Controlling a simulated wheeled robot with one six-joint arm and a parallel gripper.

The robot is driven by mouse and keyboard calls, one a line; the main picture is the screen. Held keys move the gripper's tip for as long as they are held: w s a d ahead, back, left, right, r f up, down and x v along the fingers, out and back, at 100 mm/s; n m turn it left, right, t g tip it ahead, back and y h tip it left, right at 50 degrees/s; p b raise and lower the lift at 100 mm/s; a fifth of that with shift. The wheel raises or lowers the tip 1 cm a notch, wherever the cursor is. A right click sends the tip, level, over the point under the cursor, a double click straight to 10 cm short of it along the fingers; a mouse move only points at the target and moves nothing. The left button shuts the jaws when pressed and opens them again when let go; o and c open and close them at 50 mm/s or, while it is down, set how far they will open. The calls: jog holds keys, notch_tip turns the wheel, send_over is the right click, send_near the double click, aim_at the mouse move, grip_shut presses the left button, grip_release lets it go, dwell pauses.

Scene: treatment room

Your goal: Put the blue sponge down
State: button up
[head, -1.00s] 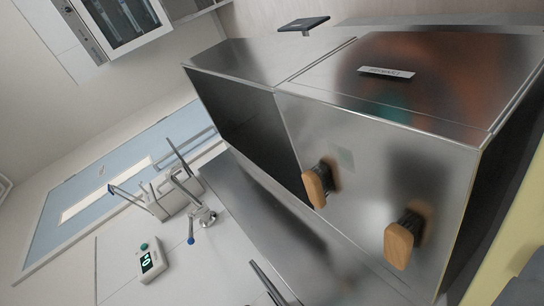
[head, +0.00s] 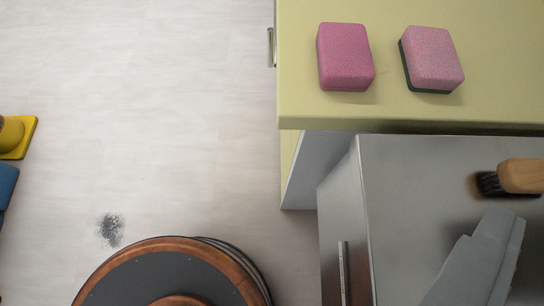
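No blue sponge shows in the current head view, and no gripper fingers can be made out, so what my gripper holds is hidden. Two pink sponges lie apart on a pale yellow-green cabinet top (head: 302,104) at the upper right. The left sponge (head: 345,57) is pink all over as seen. The right sponge (head: 434,58) is lighter pink with a dark green underside.
A steel unit (head: 400,205) stands below the yellow-green cabinet, with a wooden-handled brush (head: 520,176) on it. An angular grey piece (head: 478,262) shows above the steel; I cannot tell what it is. Pale floor (head: 150,110) with a dark smudge (head: 111,229) is left.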

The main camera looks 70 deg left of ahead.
jog(key=s+d+r+m+t+h, duration=0.1)
jog(key=s+d+m+t+h, duration=0.1)
jog(key=s+d+m+t, duration=0.2)
jog(key=s+d+m, duration=0.3)
jog(key=m, duration=0.1)
jog(key=shift+d+r+m, duration=0.25)
jog(key=shift+r+m, duration=0.05)
jog(key=shift+w, duration=0.1)
dwell(1.0)
